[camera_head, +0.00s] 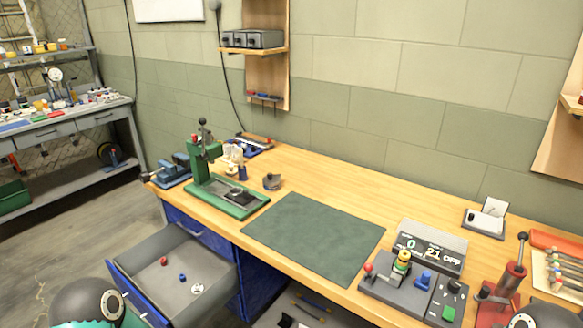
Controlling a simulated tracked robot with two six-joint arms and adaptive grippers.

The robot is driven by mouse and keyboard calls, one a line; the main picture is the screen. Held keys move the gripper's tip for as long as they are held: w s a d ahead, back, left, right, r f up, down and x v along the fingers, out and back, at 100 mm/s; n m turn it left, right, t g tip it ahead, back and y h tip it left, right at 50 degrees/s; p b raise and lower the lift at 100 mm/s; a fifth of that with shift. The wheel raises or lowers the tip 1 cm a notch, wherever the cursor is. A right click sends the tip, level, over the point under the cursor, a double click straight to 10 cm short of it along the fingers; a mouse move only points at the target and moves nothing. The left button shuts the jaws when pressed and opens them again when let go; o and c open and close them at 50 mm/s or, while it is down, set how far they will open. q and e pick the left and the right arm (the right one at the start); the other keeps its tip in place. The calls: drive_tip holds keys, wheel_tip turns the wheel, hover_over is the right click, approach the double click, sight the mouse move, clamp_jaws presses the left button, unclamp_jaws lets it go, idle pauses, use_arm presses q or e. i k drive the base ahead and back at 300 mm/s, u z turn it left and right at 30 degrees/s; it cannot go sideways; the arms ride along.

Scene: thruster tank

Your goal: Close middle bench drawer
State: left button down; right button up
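A bench drawer (205,265) with a blue front and grey interior is pulled open at the left end of the wooden workbench (340,185). A red knob (164,261), a blue knob (182,277) and a small pale part (197,289) lie in it. To its right, under the front edge, a grey surface (310,305) holds several small items; it is cut off, so I cannot tell if it is another open drawer. Parts of my arms show at the bottom left, near the drawer front, and at the bottom right. Neither gripper's fingers are visible.
A green press (205,180) and a dark mat (312,235) are on the bench. A control box with buttons (410,285), a display (430,248) and a red lever tool (505,290) stand at the right. Bare floor lies left of the drawer.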

sight(157, 290)
drive_tip(key=z, duration=1.35)
drive_tip(key=i, duration=0.1)
drive_tip(key=u, duration=2.75)
drive_tip(key=i, duration=0.25)
drive_tip(key=u, duration=0.5)
drive_tip(key=i, duration=1)
drive_tip(key=z, duration=0.55)
